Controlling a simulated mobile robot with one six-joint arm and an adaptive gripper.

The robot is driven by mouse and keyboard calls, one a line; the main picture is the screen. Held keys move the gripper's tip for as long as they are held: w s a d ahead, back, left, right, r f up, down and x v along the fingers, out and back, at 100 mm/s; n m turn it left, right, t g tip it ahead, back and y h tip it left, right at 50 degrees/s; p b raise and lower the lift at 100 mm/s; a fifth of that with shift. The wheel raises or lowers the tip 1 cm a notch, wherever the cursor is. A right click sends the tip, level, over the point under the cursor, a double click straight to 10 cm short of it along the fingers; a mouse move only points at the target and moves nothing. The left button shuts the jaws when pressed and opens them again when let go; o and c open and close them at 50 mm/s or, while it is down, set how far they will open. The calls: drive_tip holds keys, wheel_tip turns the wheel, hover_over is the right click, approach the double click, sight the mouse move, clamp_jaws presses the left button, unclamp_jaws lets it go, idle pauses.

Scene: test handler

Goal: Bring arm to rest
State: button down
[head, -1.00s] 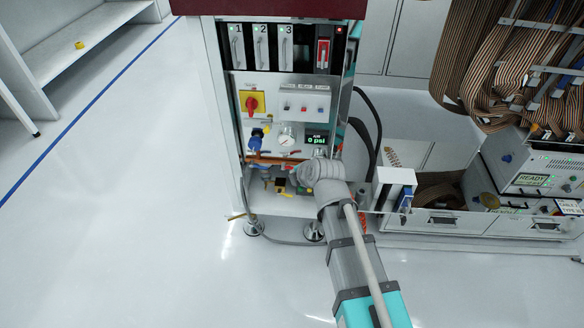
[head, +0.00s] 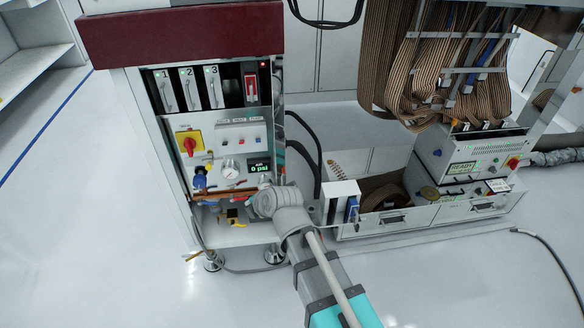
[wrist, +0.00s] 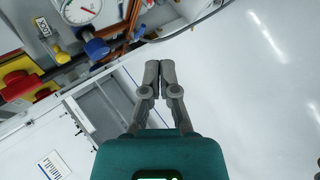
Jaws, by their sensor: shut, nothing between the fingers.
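My arm reaches up from the bottom of the head view toward the front of the handler cabinet (head: 222,130). My gripper (wrist: 161,64) shows in the wrist view with its two fingers together and nothing between them. In the head view the gripper's fingers are hidden behind my own arm. In the wrist view a pressure gauge (wrist: 84,10), a blue knob (wrist: 96,48) and a red and yellow switch (wrist: 18,80) lie to the upper left of the fingers. Pale floor shows to the right of them.
The 0 psi display (head: 259,168) and the red and yellow switch (head: 189,145) are on the cabinet front. Ribbon cables (head: 400,70) hang at the upper right. A tester box marked READY (head: 462,158) stands at right. The floor (head: 100,230) at left is clear.

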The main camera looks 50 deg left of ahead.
drive_tip(key=w+d+f+m+t+h, duration=0.1)
drive_tip(key=w+d+f+m+h, duration=0.15)
drive_tip(key=w+d+m, duration=0.85)
drive_tip(key=w+d+f+m+t+h, duration=0.1)
drive_tip(key=w+d+m+h, duration=0.35)
drive_tip(key=w+d, duration=1.15)
drive_tip(key=s+d+f+m+g+h, duration=0.1)
drive_tip(key=d+m, duration=0.9)
drive_tip(key=d, duration=1)
drive_tip(key=d+m+g+h, duration=0.1)
drive_tip(key=d+m, duration=0.9)
drive_tip(key=d, duration=0.9)
wheel_tip(320, 180, up, 38)
drive_tip(key=p, duration=3.9)
drive_tip(key=shift+d, duration=0.15)
drive_tip(key=c, duration=1.4)
unclamp_jaws()
drive_tip(key=shift+f+m, duration=0.1)
drive_tip(key=shift+m, duration=0.15)
drive_tip(key=c, duration=0.7)
unclamp_jaws()
